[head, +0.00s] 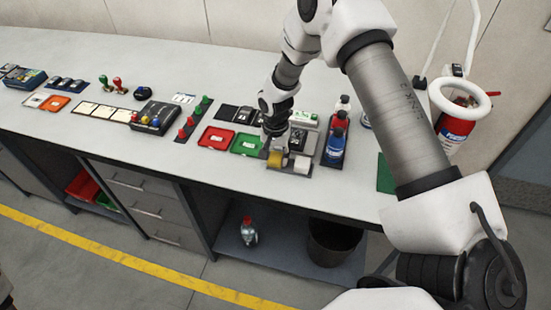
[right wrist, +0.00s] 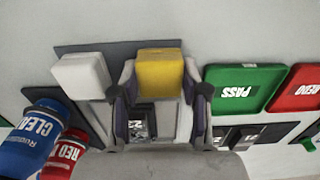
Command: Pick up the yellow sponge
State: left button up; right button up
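The yellow sponge (head: 274,158) sits at the front left of a dark mat (head: 287,171) on the bench. It also shows in the right wrist view (right wrist: 160,78) as a yellow block. My right gripper (head: 273,142) is down at the sponge. In the right wrist view its fingers (right wrist: 160,68) are spread, one on each side of the sponge. They look very close to its sides; I cannot tell whether they touch it. The sponge appears to rest on the mat. My left gripper is not in view.
A white block (right wrist: 81,76) lies beside the sponge. Blue (head: 334,148) and red bottles stand to the right in the head view. A green PASS tray (head: 247,144) and a red tray (head: 215,138) lie to the left. The bench's front strip is clear.

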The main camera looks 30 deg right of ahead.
aim_at(276, 159)
jog(key=shift+r, duration=0.1)
dwell(0.3)
jog(key=shift+w+r+b, duration=0.1)
jog(key=shift+r+b, duration=0.2)
jog(key=shift+s+a+r+b, duration=0.15)
jog(key=shift+s+r+b, duration=0.2)
jog(key=shift+r, duration=0.3)
jog(key=shift+s+a+r+b, duration=0.1)
jog(key=shift+s+r+b, duration=0.2)
jog(key=shift+r, duration=0.3)
jog(key=s+a+b, duration=0.1)
jog(key=s, duration=0.1)
jog(key=s+a+b, duration=0.1)
jog(key=s+a, duration=0.1)
jog(key=s, duration=0.1)
jog(key=s+a+b, duration=0.1)
jog(key=s, duration=0.1)
jog(key=shift+s+a+r, duration=0.25)
jog(key=shift+r, duration=0.05)
jog(key=s+a+r, duration=0.1)
jog(key=s+a, duration=0.2)
jog(key=s, duration=0.2)
